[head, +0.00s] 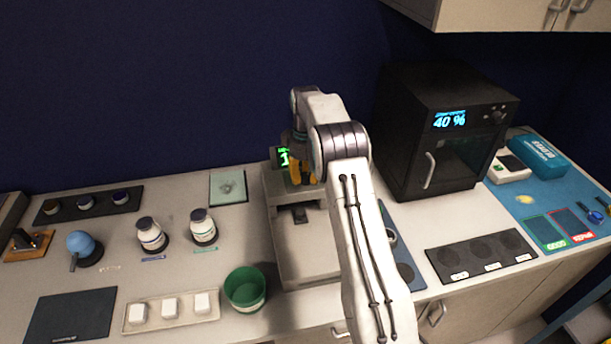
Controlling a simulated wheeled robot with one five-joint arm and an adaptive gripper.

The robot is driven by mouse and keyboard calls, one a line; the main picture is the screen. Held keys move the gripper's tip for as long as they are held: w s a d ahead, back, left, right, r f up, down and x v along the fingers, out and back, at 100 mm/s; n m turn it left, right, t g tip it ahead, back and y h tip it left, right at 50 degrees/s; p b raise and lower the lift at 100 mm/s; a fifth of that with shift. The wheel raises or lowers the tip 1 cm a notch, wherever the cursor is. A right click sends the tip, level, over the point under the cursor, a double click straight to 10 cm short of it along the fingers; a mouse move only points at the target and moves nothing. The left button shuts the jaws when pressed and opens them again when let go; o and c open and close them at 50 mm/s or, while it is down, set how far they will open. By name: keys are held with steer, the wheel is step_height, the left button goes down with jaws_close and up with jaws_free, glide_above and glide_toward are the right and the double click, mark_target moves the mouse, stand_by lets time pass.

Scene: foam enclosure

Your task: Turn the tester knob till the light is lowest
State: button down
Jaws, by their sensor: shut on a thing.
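A beige tester (305,262) stands mid-counter, with a small green lit display (283,156) at its upper back, partly covered by my arm. The visible digit looks like a 1; the rest is hidden. My gripper (302,174), with orange fingers, points down at the upper part of the tester, just right of the display. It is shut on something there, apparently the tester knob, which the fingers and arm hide. The knob's angle cannot be seen.
A black oven-like box (404,152) showing 40 % stands right of my arm. A green cup (245,289) stands close to the tester's left front. Two capped bottles (203,231) (151,239) stand farther left. A black mat (480,256) lies at right.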

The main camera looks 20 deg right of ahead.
mark_target(305, 175)
steer(key=shift+s+f+m, duration=0.1)
steer(key=shift+f+m, duration=0.1)
steer(key=shift+m, duration=1.7)
steer(key=c, duration=0.8)
jaws_free()
steer(key=shift+r, duration=0.1)
steer(key=shift+r, duration=0.1)
steer(key=shift+r, duration=5.75)
steer(key=shift+r, duration=0.1)
